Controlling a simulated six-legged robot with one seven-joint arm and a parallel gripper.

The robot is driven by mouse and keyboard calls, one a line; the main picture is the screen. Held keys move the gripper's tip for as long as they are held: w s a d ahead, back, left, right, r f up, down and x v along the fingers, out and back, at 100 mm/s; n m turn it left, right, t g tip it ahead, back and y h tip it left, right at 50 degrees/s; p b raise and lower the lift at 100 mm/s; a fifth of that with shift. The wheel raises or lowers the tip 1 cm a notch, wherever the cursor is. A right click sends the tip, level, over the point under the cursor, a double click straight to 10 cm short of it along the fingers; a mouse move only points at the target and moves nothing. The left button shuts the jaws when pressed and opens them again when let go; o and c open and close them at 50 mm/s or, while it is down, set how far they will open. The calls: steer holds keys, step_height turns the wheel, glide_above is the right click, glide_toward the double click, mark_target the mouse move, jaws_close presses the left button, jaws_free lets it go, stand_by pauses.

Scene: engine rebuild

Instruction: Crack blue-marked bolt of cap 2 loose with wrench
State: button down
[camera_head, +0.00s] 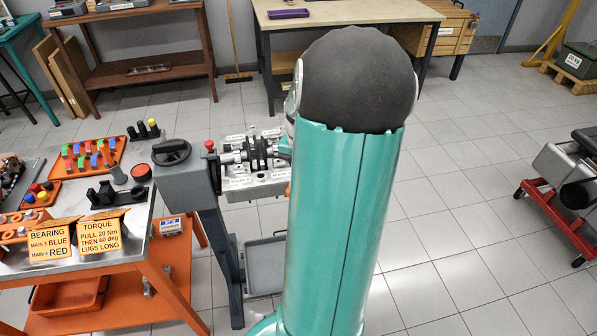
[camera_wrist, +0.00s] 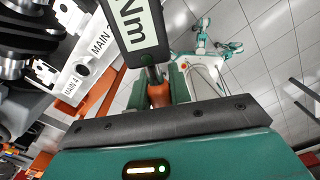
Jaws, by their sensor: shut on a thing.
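The engine block (camera_head: 262,184) with its crankshaft (camera_head: 256,153) sits on a grey stand in the head view, partly covered by my teal arm. In the wrist view, the block's white labelled side (camera_wrist: 88,62) and dark shiny crankshaft parts (camera_wrist: 15,60) are at the upper left. My gripper (camera_wrist: 160,92) is shut on the wrench, around its orange-brown grip (camera_wrist: 158,95). The wrench's dark body with a pale "Nm" label (camera_wrist: 133,22) extends upward beside the block. Its working end is out of view. I cannot make out cap 2's blue-marked bolt or any wrench contact.
A workbench (camera_head: 140,238) at the left carries an orange tray (camera_head: 95,153) of coloured parts, a black cradle (camera_head: 108,195) and two yellow instruction signs (camera_head: 100,236). The engine stand (camera_head: 185,172) has a black handwheel. A red-footed stand (camera_head: 552,215) is at the right. Tiled floor between is clear.

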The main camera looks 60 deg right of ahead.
steer(key=shift+s+d+n, duration=0.15)
steer(key=shift+s+n, duration=0.15)
steer(key=shift+s, duration=0.05)
steer(key=shift+s, duration=0.1)
steer(key=shift+s+d+n, duration=0.25)
steer(key=shift+s+n, duration=0.25)
steer(key=shift+s, duration=0.1)
steer(key=shift+s, duration=0.1)
stand_by(0.4)
steer(key=shift+s+d+n, duration=0.35)
steer(key=shift+s+n, duration=0.25)
steer(key=shift+s, duration=0.05)
steer(key=shift+s, duration=0.1)
